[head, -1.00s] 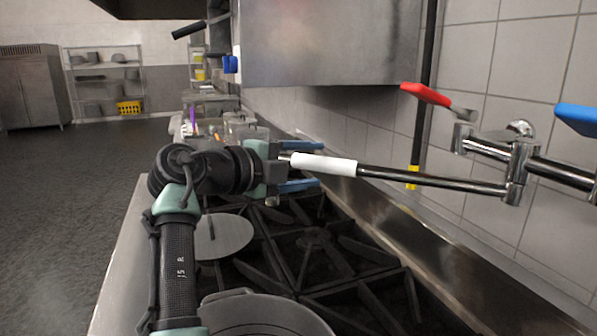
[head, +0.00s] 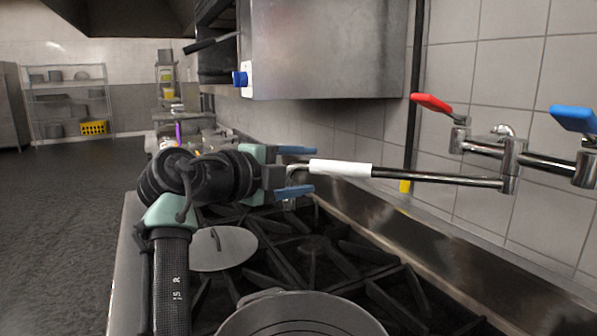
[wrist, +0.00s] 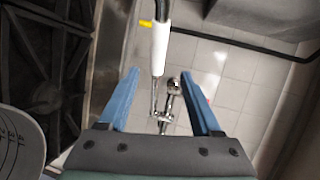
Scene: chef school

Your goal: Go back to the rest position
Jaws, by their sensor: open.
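My gripper (head: 297,170) is open, with its blue fingers apart on either side of the end of the pot filler faucet's spout. The spout has a white sleeve (head: 340,168) and a dark metal arm (head: 438,177) running to the wall joint. In the wrist view, the white sleeve (wrist: 160,50) points in between the two fingers (wrist: 165,100), and I see a clear gap on both sides. The fingers do not visibly grip it.
Below my arm is a black stove with grates (head: 315,250). A round lid (head: 222,248) and a pot (head: 300,318) are on it. The red (head: 431,103) and blue (head: 574,118) faucet handles are at the right by the tiled wall. A steel hood box (head: 325,50) hangs above. Open floor lies at left.

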